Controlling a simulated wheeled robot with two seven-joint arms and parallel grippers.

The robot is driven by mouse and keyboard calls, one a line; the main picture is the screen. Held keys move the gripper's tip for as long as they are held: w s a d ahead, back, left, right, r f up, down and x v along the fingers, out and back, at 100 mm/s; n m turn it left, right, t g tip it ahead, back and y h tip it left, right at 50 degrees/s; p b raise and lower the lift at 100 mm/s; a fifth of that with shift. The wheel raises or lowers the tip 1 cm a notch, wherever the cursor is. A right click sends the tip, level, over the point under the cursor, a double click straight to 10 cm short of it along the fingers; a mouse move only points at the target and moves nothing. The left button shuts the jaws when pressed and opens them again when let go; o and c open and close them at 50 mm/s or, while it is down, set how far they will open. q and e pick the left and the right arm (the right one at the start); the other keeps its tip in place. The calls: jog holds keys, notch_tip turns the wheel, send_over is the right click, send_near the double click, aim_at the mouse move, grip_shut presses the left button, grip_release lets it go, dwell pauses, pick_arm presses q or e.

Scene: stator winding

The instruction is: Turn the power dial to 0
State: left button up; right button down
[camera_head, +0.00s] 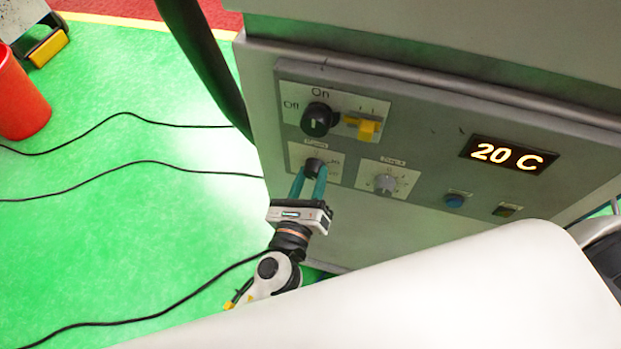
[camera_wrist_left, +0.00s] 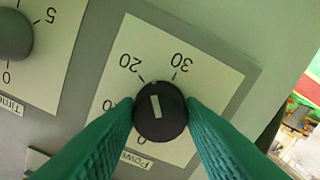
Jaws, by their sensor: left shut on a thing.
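The power dial (camera_wrist_left: 160,112) is a black round knob on a pale plate with the label "Power" beneath it in the left wrist view. Numbers 20 and 30 stand above it, and a 0 is partly visible below. The dial's white mark lies nearly upright in the picture, leaning slightly left at its top. My left gripper (camera_wrist_left: 160,118) is shut on the dial, with a green finger against each side. In the head view the dial (camera_head: 314,166) is at the lower left of the panel, between the tips of my left gripper (camera_head: 313,174). My right gripper is not in view.
A grey time dial (camera_head: 386,184) sits right of the power dial. Above are a black On/Off knob (camera_head: 318,120) and a yellow switch (camera_head: 366,128). A display (camera_head: 507,155) reads 20 C. Cables (camera_head: 130,116) lie on the green floor near a red bin (camera_head: 20,95).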

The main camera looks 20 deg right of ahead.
pick_arm(q)
jog(key=n, duration=0.3)
jog(key=shift+n+b, duration=0.35)
jog(key=shift+n, duration=0.05)
jog(key=n, duration=0.3)
jog(key=shift+n, duration=0.3)
jog(key=n, duration=0.3)
jog(key=shift+n, duration=0.3)
jog(key=n, duration=0.2)
jog(key=shift+n, duration=0.4)
jog(key=n, duration=0.3)
jog(key=shift+n, duration=0.3)
jog(key=n+p, duration=0.1)
jog(key=n, duration=0.2)
jog(key=shift+r+n+p, duration=0.1)
jog(key=shift+n+p, duration=0.2)
jog(key=n+p, duration=0.1)
jog(key=n, duration=0.2)
jog(key=shift+n, duration=0.3)
jog(key=shift+n+p, duration=0.75)
jog(key=shift+n, duration=1.05)
